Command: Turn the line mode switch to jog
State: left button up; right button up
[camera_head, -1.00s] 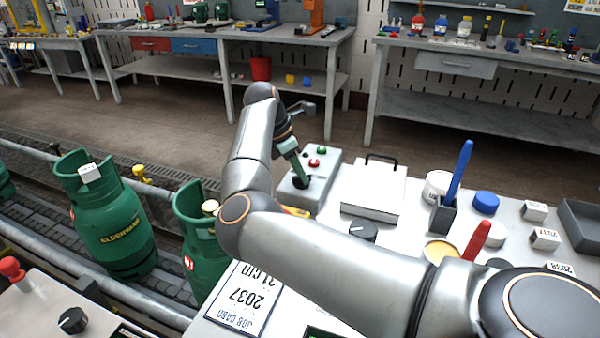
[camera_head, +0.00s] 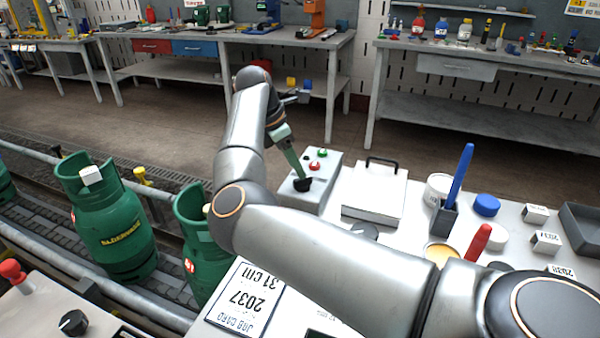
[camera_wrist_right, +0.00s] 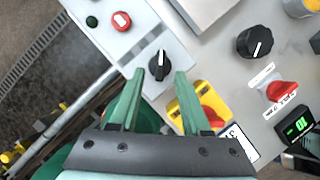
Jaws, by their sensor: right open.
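A black rotary switch (camera_wrist_right: 159,66) with a white pointer line sits on a grey control box (camera_wrist_right: 120,47). In the head view the switch (camera_head: 302,184) is on the near part of the box (camera_head: 322,178). Its markings are not readable. My right gripper (camera_head: 301,177) reaches down to it with green fingers. In the right wrist view the gripper (camera_wrist_right: 160,73) is open, with one fingertip on either side of the switch and a gap at each side. I cannot tell how deep the fingertips are. My left gripper is not in view.
The box also has a red button (camera_wrist_right: 121,21) and a green button (camera_wrist_right: 92,21). A red knob on a yellow base (camera_wrist_right: 182,112), a black dial (camera_wrist_right: 255,43) and a red switch (camera_wrist_right: 282,91) are nearby. Green cylinders (camera_head: 112,225) stand on the conveyor at left.

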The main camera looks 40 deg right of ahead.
jog(key=s+v, duration=0.1)
jog(key=v, duration=0.7)
jog(key=shift+w+r+p, duration=0.25)
jog(key=shift+w+p, duration=0.05)
jog(key=shift+w, duration=0.15)
